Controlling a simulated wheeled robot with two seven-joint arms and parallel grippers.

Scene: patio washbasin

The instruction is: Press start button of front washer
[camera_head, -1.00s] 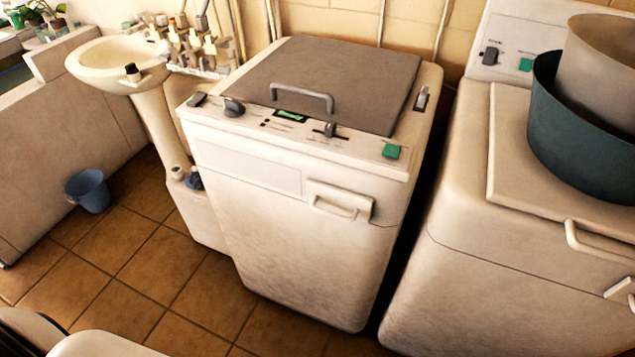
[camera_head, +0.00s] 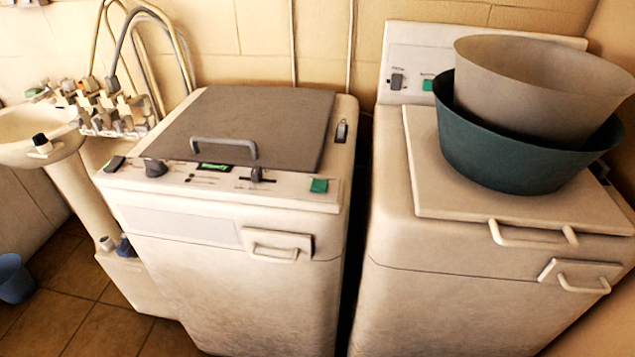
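A white top-loading washer (camera_head: 230,280) with a grey-brown lid (camera_head: 255,120) and a lid handle stands in the middle. I cannot tell from labels which is the front washer. Neither gripper is in view.
A dark teal tub (camera_head: 500,160) with a beige tub (camera_head: 545,85) in it sits on the right washer's lid. A pedestal washbasin (camera_head: 35,135) with taps (camera_head: 105,108) stands left. A blue bucket (camera_head: 15,278) is on the tiled floor (camera_head: 90,320).

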